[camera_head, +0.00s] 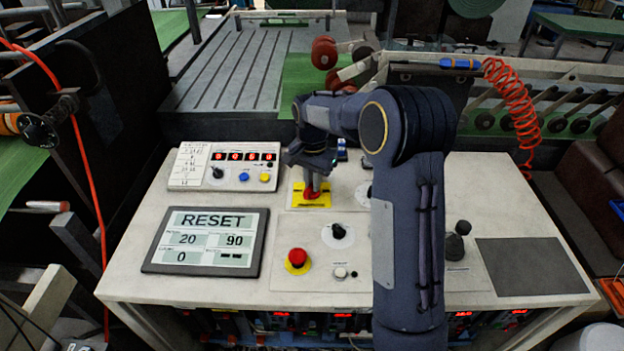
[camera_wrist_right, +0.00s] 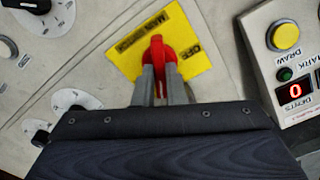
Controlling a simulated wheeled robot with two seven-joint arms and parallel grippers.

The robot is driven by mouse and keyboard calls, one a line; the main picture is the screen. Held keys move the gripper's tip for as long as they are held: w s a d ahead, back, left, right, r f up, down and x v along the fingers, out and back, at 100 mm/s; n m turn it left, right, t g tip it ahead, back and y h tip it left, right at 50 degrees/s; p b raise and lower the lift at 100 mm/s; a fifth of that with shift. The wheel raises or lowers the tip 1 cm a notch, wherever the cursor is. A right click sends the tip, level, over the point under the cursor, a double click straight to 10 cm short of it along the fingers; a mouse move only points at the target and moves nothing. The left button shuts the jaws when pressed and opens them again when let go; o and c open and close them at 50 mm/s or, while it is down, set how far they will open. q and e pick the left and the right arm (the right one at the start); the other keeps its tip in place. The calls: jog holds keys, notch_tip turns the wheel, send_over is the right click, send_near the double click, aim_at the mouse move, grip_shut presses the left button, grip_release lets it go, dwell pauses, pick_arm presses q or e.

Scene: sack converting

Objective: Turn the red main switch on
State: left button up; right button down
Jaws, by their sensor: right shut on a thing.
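The red main switch (camera_head: 311,194) sits on a yellow plate (camera_head: 296,200) near the middle of the pale console. It also shows in the right wrist view (camera_wrist_right: 158,50), its red handle standing between the fingers on the yellow plate (camera_wrist_right: 196,66). My right gripper (camera_head: 315,182) reaches down from above and is shut on the switch handle. In the right wrist view the gripper fingers (camera_wrist_right: 160,85) lie on both sides of the handle. The plate reads "MAIN SWITCH", with "OFF" printed beside the handle. My left gripper is not in view.
A RESET screen (camera_head: 206,241) lies left on the console (camera_head: 130,290). A counter box (camera_head: 222,168) stands behind it. A red emergency button (camera_head: 297,257) and a black knob (camera_head: 338,231) are in front of the switch. A black joystick (camera_head: 457,240) stands to the right.

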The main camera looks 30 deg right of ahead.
jog(key=shift+r+m, duration=0.1)
jog(key=shift+m, duration=1.4)
jog(key=shift+d, duration=0.1)
jog(key=c, duration=1.5)
grip_release()
notch_tip(320, 180, up, 8)
jog(key=shift+f, duration=0.2)
